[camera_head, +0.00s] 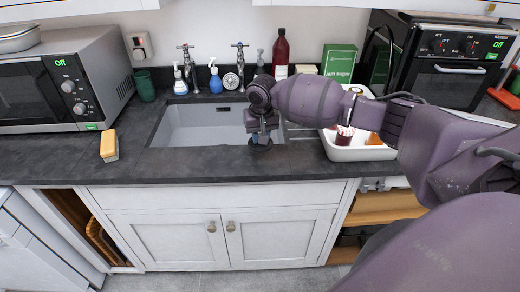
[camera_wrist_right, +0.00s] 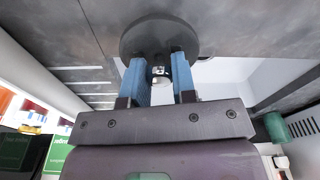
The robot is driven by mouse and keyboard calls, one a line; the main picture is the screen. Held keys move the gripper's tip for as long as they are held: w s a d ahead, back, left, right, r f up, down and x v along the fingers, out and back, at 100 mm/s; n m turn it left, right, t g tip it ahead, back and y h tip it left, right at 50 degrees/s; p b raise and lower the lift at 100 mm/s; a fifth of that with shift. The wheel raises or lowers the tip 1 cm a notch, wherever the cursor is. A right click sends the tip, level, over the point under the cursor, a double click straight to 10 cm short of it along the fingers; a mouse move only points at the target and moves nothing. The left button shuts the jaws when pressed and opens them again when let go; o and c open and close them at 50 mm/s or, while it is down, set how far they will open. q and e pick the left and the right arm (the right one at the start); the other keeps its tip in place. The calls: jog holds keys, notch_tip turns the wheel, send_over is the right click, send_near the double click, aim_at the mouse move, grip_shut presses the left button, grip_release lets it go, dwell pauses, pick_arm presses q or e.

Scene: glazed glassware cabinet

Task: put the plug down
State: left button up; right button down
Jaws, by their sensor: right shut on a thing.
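The plug (camera_wrist_right: 158,33) is a dark round disc with a small pale fitting on it. It shows in the wrist view just beyond the two blue fingers of my right gripper (camera_wrist_right: 160,66), which are shut on it. In the head view my right gripper (camera_head: 262,135) points down at the front edge of the sink, and the plug's dark disc (camera_head: 261,147) shows below it. The disc is close to the dark worktop (camera_head: 210,168); I cannot tell whether it touches. My left gripper is not in view.
The grey sink (camera_head: 195,128) lies just behind the gripper. A white tub (camera_head: 355,153) with items stands to the right, partly behind my arm. A yellow-and-white sponge (camera_head: 109,146) lies at left. Worktop in front of the sink is clear.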

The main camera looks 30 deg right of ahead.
jog(key=shift+f, duration=2.9)
jog(key=c, duration=0.9)
grip_release()
jog(key=shift+f, duration=0.1)
